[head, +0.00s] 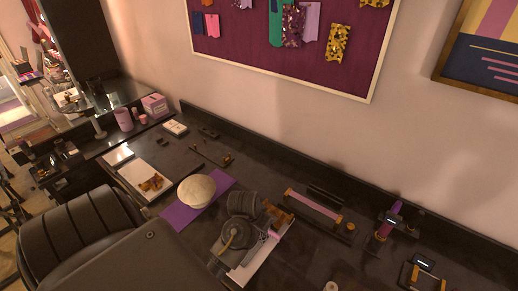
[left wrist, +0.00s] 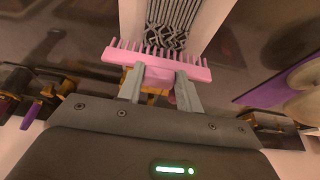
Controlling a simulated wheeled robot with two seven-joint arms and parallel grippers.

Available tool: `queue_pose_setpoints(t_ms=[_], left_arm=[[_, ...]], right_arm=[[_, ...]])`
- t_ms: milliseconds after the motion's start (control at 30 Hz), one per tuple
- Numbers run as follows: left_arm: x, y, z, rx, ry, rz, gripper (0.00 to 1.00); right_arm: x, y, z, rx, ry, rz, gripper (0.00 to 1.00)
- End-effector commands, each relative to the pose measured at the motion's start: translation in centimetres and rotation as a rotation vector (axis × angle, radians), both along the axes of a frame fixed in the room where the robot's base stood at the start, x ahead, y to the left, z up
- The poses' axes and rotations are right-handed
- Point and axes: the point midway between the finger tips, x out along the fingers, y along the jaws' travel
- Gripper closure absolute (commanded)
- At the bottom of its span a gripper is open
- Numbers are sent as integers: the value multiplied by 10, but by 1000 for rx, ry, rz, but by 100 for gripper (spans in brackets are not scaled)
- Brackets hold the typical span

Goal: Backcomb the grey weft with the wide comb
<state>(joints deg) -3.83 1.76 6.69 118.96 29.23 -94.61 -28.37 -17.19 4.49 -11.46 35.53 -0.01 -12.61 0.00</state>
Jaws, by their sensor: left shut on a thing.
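My left gripper (head: 268,236) is shut on the pink wide comb (left wrist: 160,64), which lies crosswise between its fingertips in the left wrist view (left wrist: 160,84). The comb's teeth point away from the gripper. The grey weft (left wrist: 174,14) runs as straight strands down a pale board (left wrist: 212,14). Near the comb the strands turn into a tangled, crossing patch (left wrist: 160,42). The comb is at the near edge of this patch; I cannot tell whether its teeth are in the hair. In the head view my arm covers much of the weft. My right gripper is not in view.
A cream round object (head: 196,190) sits on a purple mat (head: 170,222) left of the gripper. A rack with a pink bar (head: 313,204) and small dark devices (head: 384,234) stand to the right. A white tray (head: 134,178) lies at left. A low back ledge borders the counter.

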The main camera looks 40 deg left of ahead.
Motion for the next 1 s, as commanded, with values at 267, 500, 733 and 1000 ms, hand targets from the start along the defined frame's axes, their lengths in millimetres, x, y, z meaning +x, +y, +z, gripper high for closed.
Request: queue_pose_setpoints(t_ms=[267, 500, 733, 1000], left_arm=[[0, 0, 9, -1, 1, 1, 85], [0, 0, 15, -1, 1, 1, 85], [0, 0, 15, 0, 1, 0, 85], [0, 0, 41, 1, 0, -2, 85]], right_arm=[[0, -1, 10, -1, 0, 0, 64], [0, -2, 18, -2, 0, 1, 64], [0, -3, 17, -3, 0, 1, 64], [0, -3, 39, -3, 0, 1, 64]])
